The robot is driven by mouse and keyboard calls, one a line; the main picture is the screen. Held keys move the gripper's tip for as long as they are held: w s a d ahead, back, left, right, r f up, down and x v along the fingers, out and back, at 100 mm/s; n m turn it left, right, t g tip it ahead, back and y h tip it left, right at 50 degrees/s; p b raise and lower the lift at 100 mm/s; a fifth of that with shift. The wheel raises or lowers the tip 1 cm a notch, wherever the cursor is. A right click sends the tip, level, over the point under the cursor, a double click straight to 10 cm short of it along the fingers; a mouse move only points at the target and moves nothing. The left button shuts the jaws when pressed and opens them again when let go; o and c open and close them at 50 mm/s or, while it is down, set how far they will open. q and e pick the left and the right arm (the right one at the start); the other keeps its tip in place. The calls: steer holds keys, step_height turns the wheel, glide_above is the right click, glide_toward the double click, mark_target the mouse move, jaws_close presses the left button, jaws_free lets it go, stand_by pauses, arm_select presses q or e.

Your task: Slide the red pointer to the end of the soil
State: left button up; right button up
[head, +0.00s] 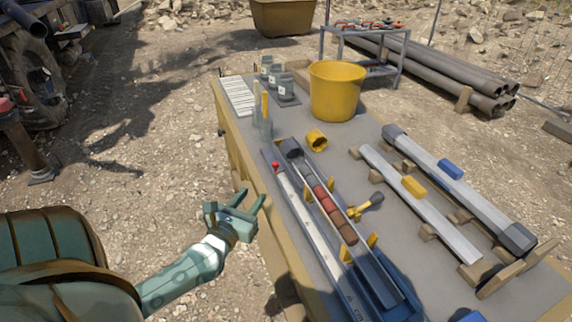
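The red pointer (275,166) is a small red knob near the far end of a pale ruler (303,220) marked with a scale. Beside the ruler, to its right, the soil (331,208) lies in a long trough as a row of reddish and brown segments. The pointer sits farther back than the soil's far end. My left gripper (251,199) is in the air left of the table's edge, its two fingers apart and nothing between them. It is nearer than the pointer and does not touch it. My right gripper is out of view.
The grey table (350,147) also holds a yellow bucket (337,90), a yellow ring (316,140), a yellow-handled tool (366,206) and several jars. Long tubes on wooden supports (462,193) fill the right side. Left of the table is open gravel.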

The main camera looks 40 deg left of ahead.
mark_target(274, 166)
arm_select(q)
steer(key=b+x, duration=0.1)
steer(key=x, duration=1.4)
steer(key=shift+w, duration=0.1)
